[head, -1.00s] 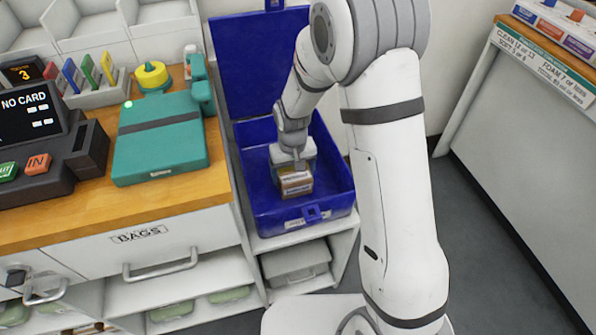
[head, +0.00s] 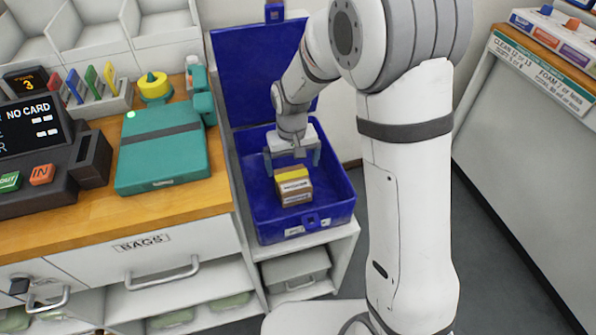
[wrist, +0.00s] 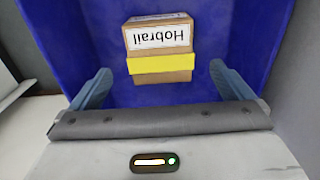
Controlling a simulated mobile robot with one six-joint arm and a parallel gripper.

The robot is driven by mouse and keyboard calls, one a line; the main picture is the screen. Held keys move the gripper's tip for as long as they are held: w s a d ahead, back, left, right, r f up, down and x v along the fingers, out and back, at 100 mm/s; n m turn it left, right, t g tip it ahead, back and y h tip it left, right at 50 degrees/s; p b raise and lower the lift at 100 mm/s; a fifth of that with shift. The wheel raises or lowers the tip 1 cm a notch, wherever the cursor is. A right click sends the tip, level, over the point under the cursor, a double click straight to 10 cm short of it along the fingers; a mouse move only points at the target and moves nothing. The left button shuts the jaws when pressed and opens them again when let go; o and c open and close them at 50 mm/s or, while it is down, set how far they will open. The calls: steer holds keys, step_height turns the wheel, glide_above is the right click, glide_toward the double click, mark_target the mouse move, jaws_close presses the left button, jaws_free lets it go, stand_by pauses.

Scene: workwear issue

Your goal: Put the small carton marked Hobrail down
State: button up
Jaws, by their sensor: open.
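The small carton (head: 293,186) is brown with a yellow band and a white label. It sits inside the open blue box (head: 335,205), towards its front. In the wrist view the label on the carton (wrist: 160,62) reads Hobrail, upside down. My gripper (head: 292,166) is open and empty, just above and behind the carton in the head view. In the wrist view its two fingers (wrist: 160,82) stand wide apart, one on each side, clear of the carton. The carton's underside is hidden, and it may rest on another brown item in the box.
The blue box's lid (head: 258,75) stands open at the back. A wooden-topped counter (head: 80,215) at left holds a teal case (head: 162,160) and a card terminal (head: 45,145). A grey-white unit (head: 535,150) stands at right, with grey floor between.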

steer(key=shift+r, duration=2.3)
step_height(320, 180, up, 15)
steer(key=m+t+p, duration=0.1)
steer(key=m+p, duration=0.1)
steer(key=p, duration=0.5)
glide_above(294, 179)
steer(key=s+d, duration=0.8)
steer(key=d, duration=0.1)
steer(key=s+d+r+p, duration=0.2)
steer(key=s+d+r, duration=0.1)
steer(key=s+r, duration=0.1)
steer(key=s+d+r+m+t+p, duration=0.1)
steer(key=s+d+r+p, duration=0.2)
steer(key=s, duration=0.4)
steer(key=shift+s+d+r+t, duration=0.2)
steer(key=shift+r+t, duration=0.1)
steer(key=shift+r, duration=0.3)
